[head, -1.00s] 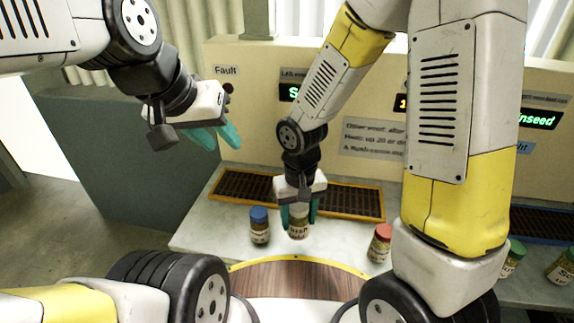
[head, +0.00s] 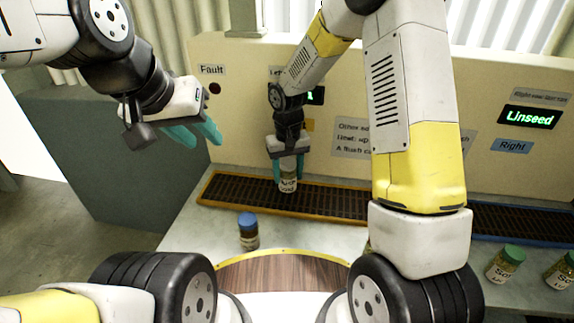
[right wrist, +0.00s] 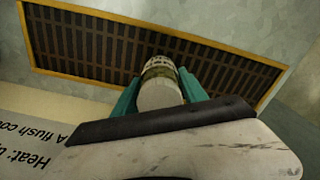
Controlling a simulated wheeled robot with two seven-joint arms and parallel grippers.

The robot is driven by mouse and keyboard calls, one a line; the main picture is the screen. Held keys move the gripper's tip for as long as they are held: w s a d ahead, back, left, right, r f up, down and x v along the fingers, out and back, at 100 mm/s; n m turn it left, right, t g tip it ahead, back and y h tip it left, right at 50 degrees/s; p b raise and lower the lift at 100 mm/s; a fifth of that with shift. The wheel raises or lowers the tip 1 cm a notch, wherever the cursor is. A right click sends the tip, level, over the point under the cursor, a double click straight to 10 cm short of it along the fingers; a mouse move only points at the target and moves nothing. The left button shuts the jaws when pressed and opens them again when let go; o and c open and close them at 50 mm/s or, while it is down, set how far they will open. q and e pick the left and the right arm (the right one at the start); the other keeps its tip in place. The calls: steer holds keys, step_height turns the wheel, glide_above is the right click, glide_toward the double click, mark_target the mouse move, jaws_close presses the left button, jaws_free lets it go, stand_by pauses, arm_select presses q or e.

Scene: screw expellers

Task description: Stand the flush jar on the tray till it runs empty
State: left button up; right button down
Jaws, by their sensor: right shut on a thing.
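The flush jar (head: 288,184), with a pale lid and a white label, is upright over the left tray (head: 345,204), a dark grille with an orange rim. My right gripper (head: 288,170) is shut on the jar from above, a teal finger on each side. The right wrist view also shows the jar (right wrist: 160,72) between the fingers over the grille. I cannot tell whether its base touches the tray. My left gripper (head: 197,134) is empty and open, in the air at the left, away from the jars.
A blue-lidded jar (head: 248,230) stands on the counter in front of the left tray. Two green-lidded jars (head: 506,264) stand at the right, near a blue-rimmed tray (head: 520,224). A round wooden surface (head: 280,272) is in front. A panel with signs stands behind.

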mark_target(288, 181)
steer(key=shift+w, duration=0.25)
steer(key=shift+f, duration=1.75)
steer(key=shift+f, duration=0.2)
steer(key=c, duration=0.6)
jaws_free()
